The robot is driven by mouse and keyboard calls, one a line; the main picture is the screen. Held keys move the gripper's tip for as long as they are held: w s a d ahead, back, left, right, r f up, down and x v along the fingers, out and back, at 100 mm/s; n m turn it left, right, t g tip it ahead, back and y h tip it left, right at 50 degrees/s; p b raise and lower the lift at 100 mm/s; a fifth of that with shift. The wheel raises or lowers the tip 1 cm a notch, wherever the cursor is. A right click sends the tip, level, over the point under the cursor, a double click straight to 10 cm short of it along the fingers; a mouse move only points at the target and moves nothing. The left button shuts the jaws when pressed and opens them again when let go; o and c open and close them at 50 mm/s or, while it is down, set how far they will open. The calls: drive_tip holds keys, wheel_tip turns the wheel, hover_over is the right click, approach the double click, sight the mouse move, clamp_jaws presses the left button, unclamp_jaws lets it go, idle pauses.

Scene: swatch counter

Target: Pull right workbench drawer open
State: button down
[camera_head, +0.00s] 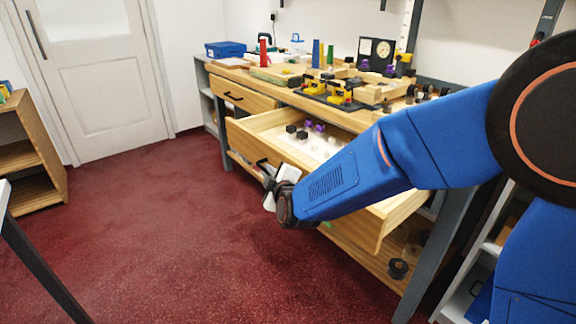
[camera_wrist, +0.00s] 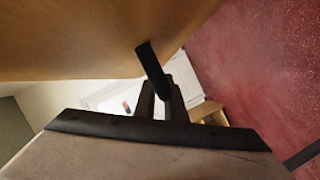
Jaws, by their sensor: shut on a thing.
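The right workbench drawer (camera_head: 245,142) is pulled well out of the bench, with its inside showing in the head view. Its wooden front (camera_wrist: 100,40) fills the upper left of the wrist view. My gripper (camera_head: 268,174) is at the front of this drawer, low and left of my forearm. In the wrist view my gripper (camera_wrist: 160,92) is shut on the dark bar handle (camera_wrist: 150,65). My arm hides much of the drawer's right part in the head view.
The left drawer (camera_head: 255,100) is shut. Dark and purple pieces lie inside the open drawer. The workbench top (camera_head: 290,97) carries blocks, tools and a blue box (camera_head: 226,49). Red floor (camera_head: 150,240) is free in front. A wooden shelf (camera_head: 38,150) stands at left.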

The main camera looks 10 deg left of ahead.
drive_tip(key=s+a, duration=0.4)
drive_tip(key=s, duration=0.2)
drive_tip(key=shift+a, duration=0.25)
drive_tip(key=c, duration=1.8)
unclamp_jaws()
drive_tip(key=v, duration=1.7)
drive_tip(key=shift+s+r, duration=0.1)
drive_tip(key=shift+r, duration=0.05)
